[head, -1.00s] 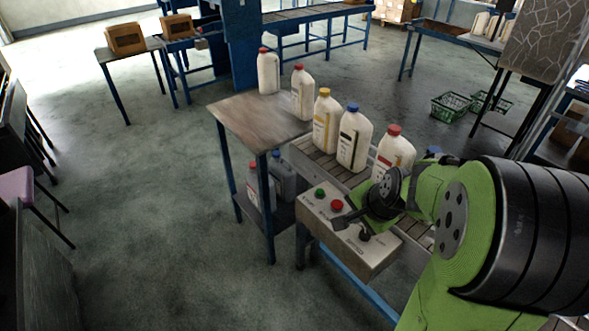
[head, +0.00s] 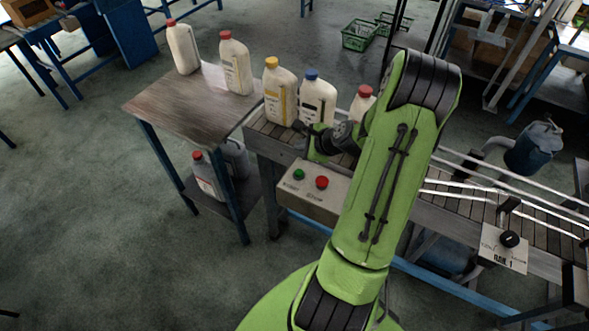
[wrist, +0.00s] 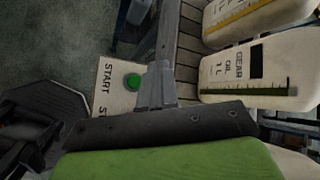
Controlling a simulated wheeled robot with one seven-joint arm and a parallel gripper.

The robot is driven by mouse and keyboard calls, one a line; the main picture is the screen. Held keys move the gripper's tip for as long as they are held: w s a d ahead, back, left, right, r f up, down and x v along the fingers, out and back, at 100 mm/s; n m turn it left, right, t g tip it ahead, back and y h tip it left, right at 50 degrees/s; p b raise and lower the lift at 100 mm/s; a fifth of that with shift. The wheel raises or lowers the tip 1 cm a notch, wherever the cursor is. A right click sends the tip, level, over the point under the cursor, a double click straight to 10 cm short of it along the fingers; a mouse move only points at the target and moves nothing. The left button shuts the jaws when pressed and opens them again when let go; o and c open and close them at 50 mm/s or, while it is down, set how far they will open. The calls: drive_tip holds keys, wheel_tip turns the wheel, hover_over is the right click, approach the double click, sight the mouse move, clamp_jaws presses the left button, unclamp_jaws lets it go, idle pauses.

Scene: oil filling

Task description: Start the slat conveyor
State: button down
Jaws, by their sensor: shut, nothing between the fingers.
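The control box (head: 313,194) is fixed at the near side of the slat conveyor (head: 460,200). It has a green button (head: 299,174) and a red button (head: 322,182). In the wrist view the green button (wrist: 133,81) shows beside the word START; the red one is hidden. My gripper (head: 314,144) is shut and empty, at the box's far edge beside the bottles, apart from the green button in the head view. My arm hides part of the box and conveyor.
White bottles with yellow (head: 279,92), blue (head: 317,98) and red (head: 361,103) caps stand on the conveyor close to my gripper. Two red-capped bottles stand on the side table (head: 190,105). A second panel with a black knob (head: 509,239) is at the right.

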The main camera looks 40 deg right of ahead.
sight(301, 174)
wheel_tip(301, 174, down, 9)
drive_tip(key=b, duration=0.7)
drive_tip(key=shift+w+a, duration=0.1)
drive_tip(key=shift+w, duration=0.05)
idle(1.6)
drive_tip(key=shift+f+b, duration=0.4)
drive_tip(key=shift+b, duration=0.1)
